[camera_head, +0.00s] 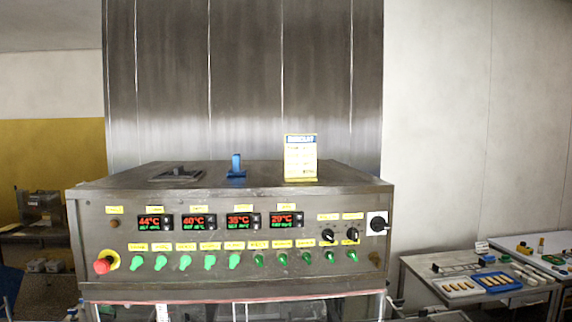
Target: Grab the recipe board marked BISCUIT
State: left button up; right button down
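A small upright board (300,160) stands on top of the steel machine, right of its middle. It is pale yellow with a blue header and lines of small print. The header word is too small to read for certain. Neither of my grippers can be made out in the head view, and nothing is seen touching the board.
The steel control cabinet (230,285) has displays, green switches, dark knobs and a red stop button (103,266). A blue upright piece (236,166) stands left of the board. Tables at the right hold a blue tray (515,281) and small items.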

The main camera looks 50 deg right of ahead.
aim_at(299, 149)
jog(key=z, duration=1.9)
